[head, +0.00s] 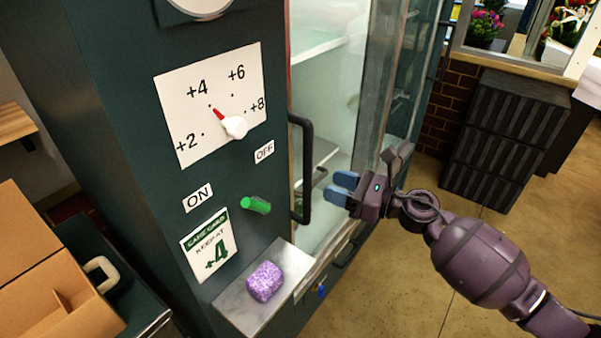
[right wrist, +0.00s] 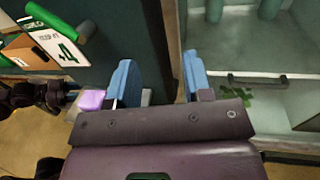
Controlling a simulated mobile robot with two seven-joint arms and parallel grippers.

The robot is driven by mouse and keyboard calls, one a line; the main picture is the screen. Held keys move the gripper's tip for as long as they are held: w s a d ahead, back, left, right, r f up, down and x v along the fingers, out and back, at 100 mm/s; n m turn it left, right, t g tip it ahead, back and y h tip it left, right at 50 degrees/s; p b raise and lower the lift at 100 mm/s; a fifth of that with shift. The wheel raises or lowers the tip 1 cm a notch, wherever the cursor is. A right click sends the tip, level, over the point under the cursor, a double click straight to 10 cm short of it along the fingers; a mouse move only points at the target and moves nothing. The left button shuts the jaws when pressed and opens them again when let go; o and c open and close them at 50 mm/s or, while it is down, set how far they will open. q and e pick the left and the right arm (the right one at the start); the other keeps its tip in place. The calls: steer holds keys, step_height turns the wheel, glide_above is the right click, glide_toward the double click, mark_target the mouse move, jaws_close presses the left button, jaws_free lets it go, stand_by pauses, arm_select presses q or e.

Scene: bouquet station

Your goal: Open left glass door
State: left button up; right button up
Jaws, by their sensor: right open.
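The glass door (head: 335,120) is on the tall dark green cabinet and looks shut in the head view. A black vertical bar handle (head: 307,165) stands along the left edge of the glass. My right gripper (head: 341,188) is open, with blue fingers pointing left toward the handle. It is just right of the handle, and no grip on it shows. In the right wrist view, the gripper (right wrist: 160,82) has its fingers apart, with a dark upright edge beyond the gap. I cannot tell whether that edge is the handle. My left gripper is not seen in the head view.
The cabinet side carries a dial (head: 234,126), a green knob (head: 256,205) and a metal ledge (head: 245,306) with a purple sponge-like block (head: 265,282). A cardboard box (head: 50,285) is at the left. Black crates (head: 505,135) stand at the back right. Floor in front is open.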

steer(key=p+x, duration=0.1)
steer(key=x, duration=0.8)
steer(key=shift+s, duration=0.1)
jaws_close()
steer(key=shift+d, duration=0.1)
